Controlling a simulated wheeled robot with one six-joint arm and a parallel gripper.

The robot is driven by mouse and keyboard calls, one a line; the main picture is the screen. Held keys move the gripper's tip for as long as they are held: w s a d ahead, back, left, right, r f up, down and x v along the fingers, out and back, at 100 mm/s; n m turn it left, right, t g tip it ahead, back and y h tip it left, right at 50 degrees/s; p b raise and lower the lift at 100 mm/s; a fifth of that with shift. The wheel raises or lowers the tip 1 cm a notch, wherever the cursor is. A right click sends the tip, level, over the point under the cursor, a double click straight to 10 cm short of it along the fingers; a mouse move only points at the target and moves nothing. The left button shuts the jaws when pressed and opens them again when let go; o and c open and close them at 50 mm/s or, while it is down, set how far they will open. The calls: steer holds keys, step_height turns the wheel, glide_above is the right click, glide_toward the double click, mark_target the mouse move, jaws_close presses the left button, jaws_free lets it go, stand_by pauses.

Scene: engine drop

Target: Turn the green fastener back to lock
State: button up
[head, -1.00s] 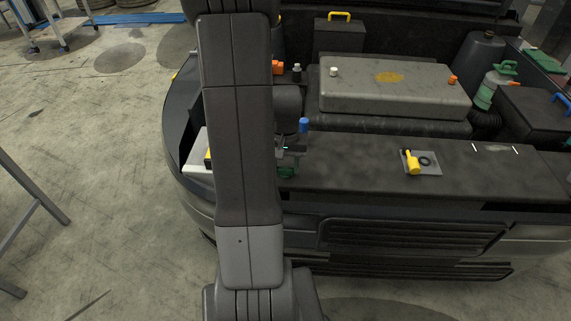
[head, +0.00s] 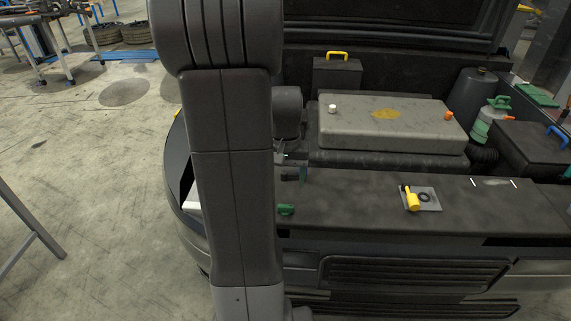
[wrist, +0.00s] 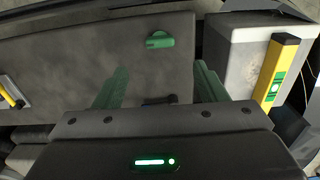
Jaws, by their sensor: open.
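The green fastener (head: 286,210) sits on the dark front panel (head: 350,205), just right of my arm. In the wrist view the green fastener (wrist: 160,40) lies beyond my fingertips, its handle pointing right across the picture. My gripper (wrist: 161,68) is open, with its green fingers spread wide and nothing between the tips. In the head view my gripper (head: 297,172) is partly hidden by my arm and appears apart from the fastener, above and behind it.
A yellow-handled latch (head: 413,199) sits on a plate to the right. Behind stands a grey cover (head: 390,125) with white and orange caps.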

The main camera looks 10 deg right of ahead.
mark_target(285, 205)
step_height(285, 205, up, 4)
stand_by(0.6)
step_height(285, 205, down, 14)
steer(key=shift+b, duration=0.45)
steer(key=shift+r, duration=0.1)
